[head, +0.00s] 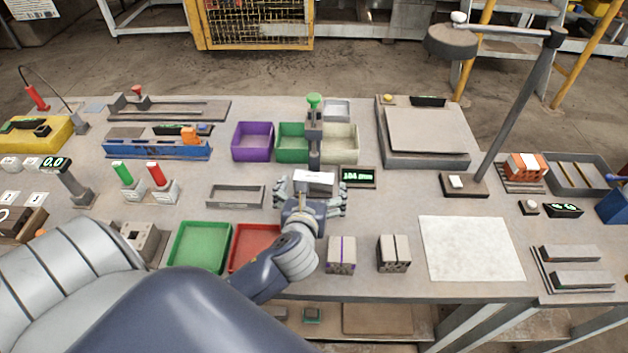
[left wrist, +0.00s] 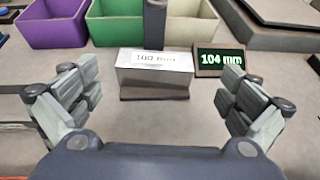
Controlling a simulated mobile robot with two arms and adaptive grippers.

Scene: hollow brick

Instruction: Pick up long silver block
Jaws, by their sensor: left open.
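The long silver block (head: 316,176) rests at the foot of a dark upright device with a green knob. In the left wrist view the silver block (left wrist: 152,72) has a white label reading 100 mm and lies across the picture on a dark base. My left gripper (head: 311,190) is open, its fingers spread wide toward either end of the block. In the left wrist view the left gripper's (left wrist: 156,84) fingers stand apart, with clear space between them and the block, and hold nothing. My right gripper is not in view.
A small display (head: 358,177) reading 104 mm stands just right of the block. Purple (head: 252,153), green (head: 291,151) and cream (head: 341,158) bins sit behind. Green and red trays lie nearer, left of my arm. The white sheet (head: 470,248) at right is bare.

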